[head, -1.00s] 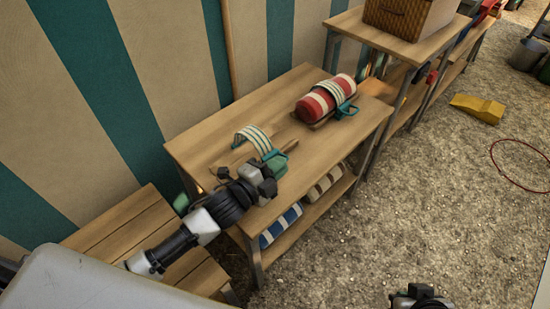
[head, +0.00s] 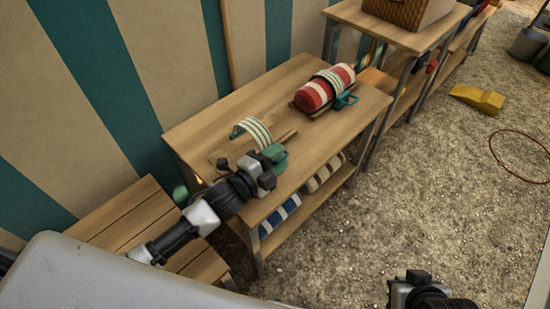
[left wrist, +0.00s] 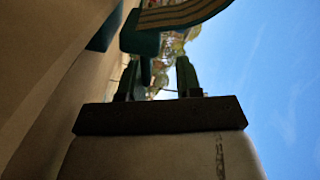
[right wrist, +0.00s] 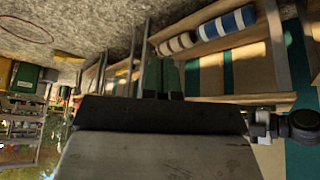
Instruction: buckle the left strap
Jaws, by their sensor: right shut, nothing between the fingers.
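The left strap (head: 250,128), cream with green stripes, arches over a wooden board on the bench, with no roll under it. A green buckle part (head: 276,153) is at its near right end. My left gripper (head: 262,163) is right beside this part, its fingers apart. In the left wrist view the strap (left wrist: 180,14) curves above the fingers (left wrist: 158,75), with a dark green part (left wrist: 138,38) by one fingertip. Whether they touch is unclear. My right gripper (head: 418,276) is away over the gravel; its fingers (right wrist: 162,75) are shut and empty.
A red-and-white roll (head: 324,88) is strapped on the bench (head: 215,110), with a teal buckle (head: 346,100) at its side. Striped rolls (head: 280,213) lie on the lower shelf. A basket (head: 408,10) stands on the farther table. A wooden slatted surface (head: 130,215) is at left.

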